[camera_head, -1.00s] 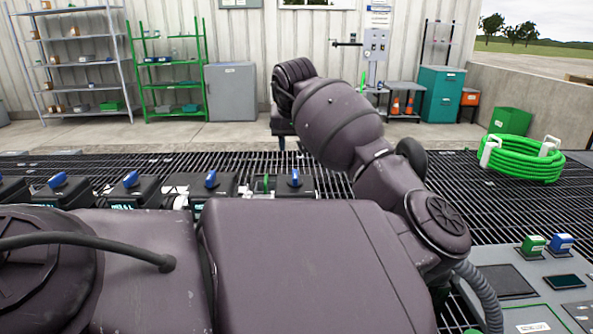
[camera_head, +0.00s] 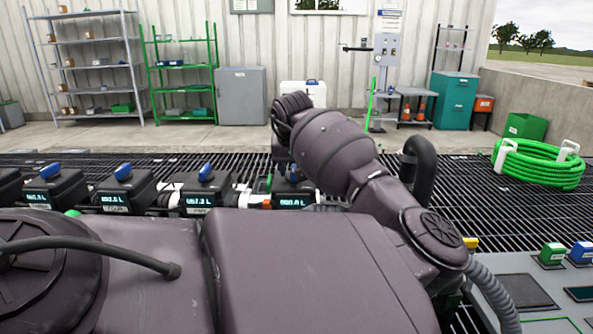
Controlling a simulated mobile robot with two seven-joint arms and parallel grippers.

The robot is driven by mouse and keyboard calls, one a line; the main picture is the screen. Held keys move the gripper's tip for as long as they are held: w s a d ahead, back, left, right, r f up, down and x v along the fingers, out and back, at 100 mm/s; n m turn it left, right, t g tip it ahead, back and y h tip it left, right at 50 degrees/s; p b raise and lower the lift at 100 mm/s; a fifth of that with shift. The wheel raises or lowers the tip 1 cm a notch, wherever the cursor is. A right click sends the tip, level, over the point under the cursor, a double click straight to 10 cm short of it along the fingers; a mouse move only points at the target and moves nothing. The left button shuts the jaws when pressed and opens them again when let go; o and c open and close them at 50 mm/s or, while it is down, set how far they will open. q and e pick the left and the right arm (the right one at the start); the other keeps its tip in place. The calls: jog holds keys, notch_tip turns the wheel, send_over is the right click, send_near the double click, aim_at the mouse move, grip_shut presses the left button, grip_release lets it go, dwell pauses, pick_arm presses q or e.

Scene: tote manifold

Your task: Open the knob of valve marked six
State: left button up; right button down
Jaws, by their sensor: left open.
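Several black valve units stand in a row, each with a blue knob and a lit display. They include a left one (camera_head: 57,190), a middle one (camera_head: 125,191) and a further one (camera_head: 203,192). The rightmost unit (camera_head: 292,200) is partly hidden by my left arm, with its blue knob (camera_head: 294,174) just showing. The number labels are too small or hidden to read, so I cannot tell which is six. My left gripper (camera_head: 281,160) points down beside the rightmost unit, mostly hidden by its wrist; it is open. My right gripper is not seen.
A dark curved pipe (camera_head: 424,165) rises right of my arm. A coiled green hose (camera_head: 541,165) lies on the grating. A panel with a green switch (camera_head: 552,254) and a blue switch (camera_head: 581,252) is at lower right. Shelves and cabinets stand at the back wall.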

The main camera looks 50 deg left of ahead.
pick_arm(q)
grip_shut()
jog(key=shift+r, duration=0.1)
